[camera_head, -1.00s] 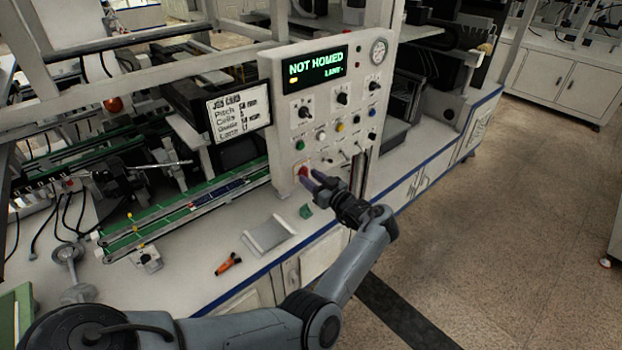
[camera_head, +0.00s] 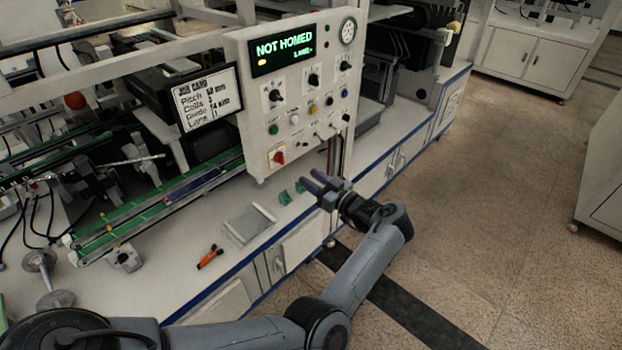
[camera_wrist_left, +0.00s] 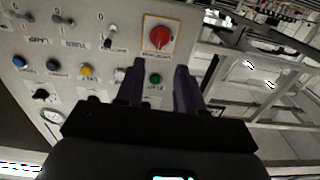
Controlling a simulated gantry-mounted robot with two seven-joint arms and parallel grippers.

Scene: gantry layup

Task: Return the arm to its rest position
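My left gripper (camera_head: 314,183) is in front of the white control panel (camera_head: 248,110), below and right of the red rotary switch (camera_head: 277,157), and apart from it. In the left wrist view its two dark fingers (camera_wrist_left: 158,78) are spread with nothing held between them. My left arm reaches in from the lower left, bent at the elbow. The panel's display (camera_head: 284,50) reads "NOT HOMED". My right gripper is not in view.
The bench (camera_head: 180,275) below the panel carries an orange-handled tool (camera_head: 209,256), a grey flat tray (camera_head: 247,226) and a small green block (camera_head: 284,197). A green conveyor rail (camera_head: 130,222) runs behind. The floor (camera_head: 480,240) to the right is open.

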